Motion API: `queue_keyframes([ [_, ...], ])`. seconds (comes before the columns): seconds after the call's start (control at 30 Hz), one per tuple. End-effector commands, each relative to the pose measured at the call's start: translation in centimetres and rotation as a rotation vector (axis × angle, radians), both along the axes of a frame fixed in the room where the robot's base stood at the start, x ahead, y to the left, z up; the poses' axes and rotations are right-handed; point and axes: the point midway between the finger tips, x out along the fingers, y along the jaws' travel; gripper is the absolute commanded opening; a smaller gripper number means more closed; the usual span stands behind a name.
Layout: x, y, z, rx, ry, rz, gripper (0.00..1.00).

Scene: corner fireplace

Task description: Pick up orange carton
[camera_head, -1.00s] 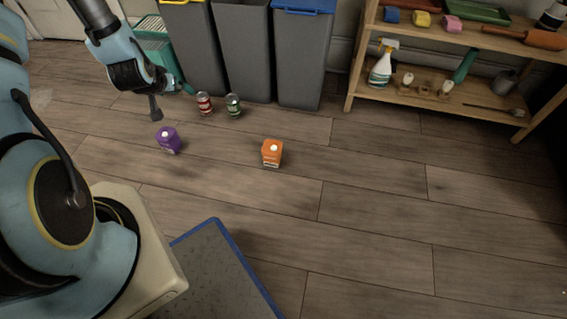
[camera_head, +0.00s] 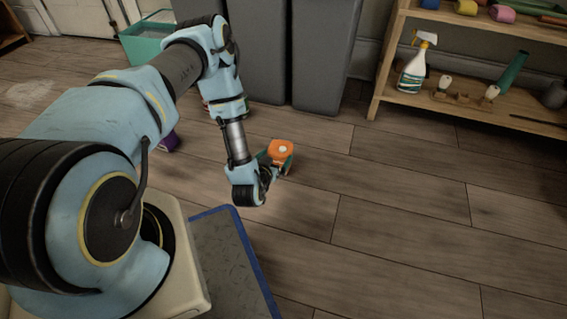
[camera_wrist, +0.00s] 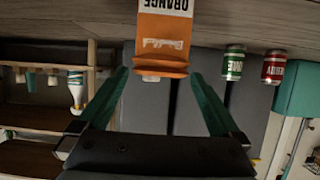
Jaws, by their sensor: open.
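The orange carton (camera_head: 281,151) stands upright on the wood floor near the middle of the head view. In the wrist view the orange carton (camera_wrist: 163,28) appears upside down at the top centre, with the word ORANGE on it. My gripper (camera_wrist: 160,73) is open, its two teal fingers spread on either side of the carton's near end. Gaps show between the fingers and the carton. In the head view my gripper (camera_head: 275,161) is low beside the carton, partly hidden by my wrist.
A purple carton (camera_head: 169,143) is partly hidden behind my arm. A green can (camera_wrist: 234,65) and a red can (camera_wrist: 274,67) stand near the grey bins (camera_head: 325,60). A wooden shelf (camera_head: 450,107) stands at the right. The floor right of the carton is clear.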

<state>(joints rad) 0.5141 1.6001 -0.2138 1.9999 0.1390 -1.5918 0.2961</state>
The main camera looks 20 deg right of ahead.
Motion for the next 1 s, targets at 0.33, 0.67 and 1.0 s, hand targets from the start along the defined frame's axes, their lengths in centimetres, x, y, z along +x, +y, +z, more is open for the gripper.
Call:
queue_keyframes([
  [0.33,2.8,-2.5,-1.6,0.000,0.000,0.001,1.00],
  [0.67,5.4,-5.0,-3.3,0.000,-0.001,0.002,1.00],
  [1.0,6.2,-5.7,-3.3,0.001,0.000,0.001,1.00],
])
